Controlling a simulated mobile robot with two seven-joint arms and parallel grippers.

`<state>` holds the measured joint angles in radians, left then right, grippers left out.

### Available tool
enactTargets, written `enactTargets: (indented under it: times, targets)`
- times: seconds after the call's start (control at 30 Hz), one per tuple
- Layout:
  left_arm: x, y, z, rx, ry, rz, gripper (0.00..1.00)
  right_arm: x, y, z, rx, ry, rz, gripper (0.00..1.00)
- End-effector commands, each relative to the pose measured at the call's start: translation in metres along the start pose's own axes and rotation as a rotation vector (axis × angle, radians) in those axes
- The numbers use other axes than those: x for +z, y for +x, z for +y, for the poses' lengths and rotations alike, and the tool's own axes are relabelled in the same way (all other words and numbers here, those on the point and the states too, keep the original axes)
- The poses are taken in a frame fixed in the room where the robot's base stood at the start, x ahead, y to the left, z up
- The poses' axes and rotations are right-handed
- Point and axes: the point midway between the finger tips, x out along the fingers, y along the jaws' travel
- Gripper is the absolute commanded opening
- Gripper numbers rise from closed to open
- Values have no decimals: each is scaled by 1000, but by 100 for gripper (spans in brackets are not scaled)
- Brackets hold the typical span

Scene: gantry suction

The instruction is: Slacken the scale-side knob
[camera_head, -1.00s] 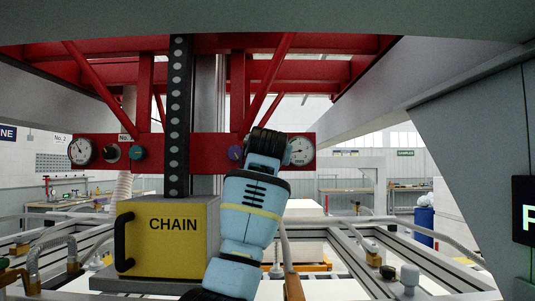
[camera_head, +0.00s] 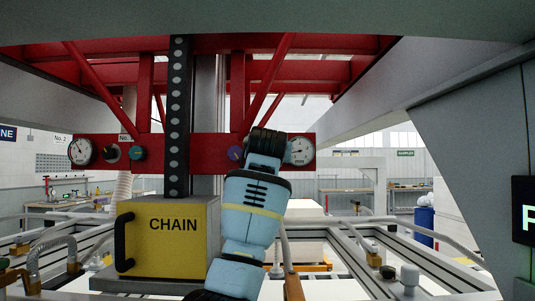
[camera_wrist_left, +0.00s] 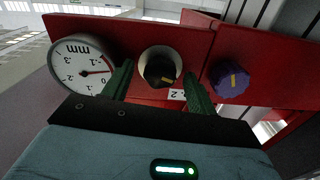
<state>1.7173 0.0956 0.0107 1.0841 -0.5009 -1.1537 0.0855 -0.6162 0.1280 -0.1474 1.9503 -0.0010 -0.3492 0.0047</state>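In the left wrist view a black knob (camera_wrist_left: 160,67) with a yellow pointer mark sits on the red panel, between a round white mm dial (camera_wrist_left: 82,68) and a purple knob (camera_wrist_left: 231,80). My left gripper (camera_wrist_left: 159,70) is open, its two dark green fingers on either side of the black knob with a visible gap at each side. In the head view my left gripper (camera_head: 264,146) is at the red panel (camera_head: 208,147), between the purple knob (camera_head: 235,153) and the right dial (camera_head: 301,150); it hides the black knob there. My right gripper is not in view.
The panel's left end carries another dial (camera_head: 81,151), a black knob (camera_head: 111,153) and a teal knob (camera_head: 136,153). A perforated dark chain (camera_head: 179,110) rises from a yellow CHAIN box (camera_head: 165,237) left of my arm. Red trusses (camera_head: 265,90) slope above the panel.

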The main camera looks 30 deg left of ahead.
Motion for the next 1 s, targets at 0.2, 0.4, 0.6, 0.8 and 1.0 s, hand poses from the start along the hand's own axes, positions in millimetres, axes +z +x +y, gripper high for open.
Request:
enactTargets:
  times: [0.2,0.4,0.6,0.8,1.0]
  targets:
    - [0,0,0,0,1,-1,57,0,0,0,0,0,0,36]
    - [0,-8,1,0,0,1,57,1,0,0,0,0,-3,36]
    - [1,-31,1,1,0,1,57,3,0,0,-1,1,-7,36]
    - [0,-57,1,2,-1,2,57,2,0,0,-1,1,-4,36]
    - [0,-74,0,0,1,0,57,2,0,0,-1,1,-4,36]
